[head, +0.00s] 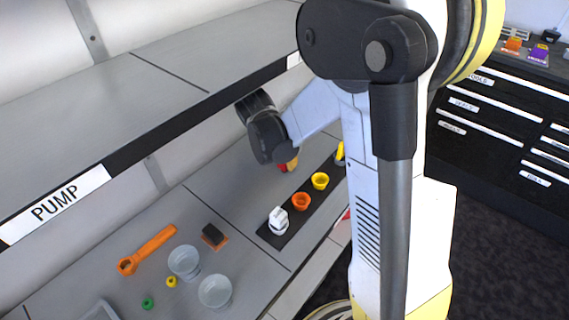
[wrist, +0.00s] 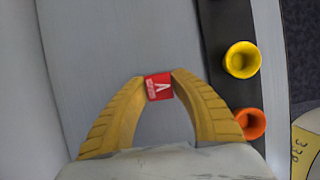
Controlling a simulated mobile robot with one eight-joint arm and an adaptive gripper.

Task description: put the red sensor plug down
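The red sensor plug (wrist: 158,87) sits between the two yellow fingertips of my gripper (wrist: 159,80) in the wrist view. Its red top carries white marks. The fingers touch it on both sides. Grey shelf surface shows around it; I cannot tell whether the plug touches it. In the head view a bit of the red plug (head: 283,168) shows below my gripper (head: 288,165), left of the dark strip. My arm hides part of that area.
A dark strip (head: 266,229) holds a white fitting (head: 279,220), an orange cup (head: 301,201) and a yellow cup (head: 320,181). An orange wrench (head: 148,249) and clear cups (head: 184,262) lie at left. The PUMP shelf (head: 160,75) overhangs the work surface. Bare grey surface lies left of the strip.

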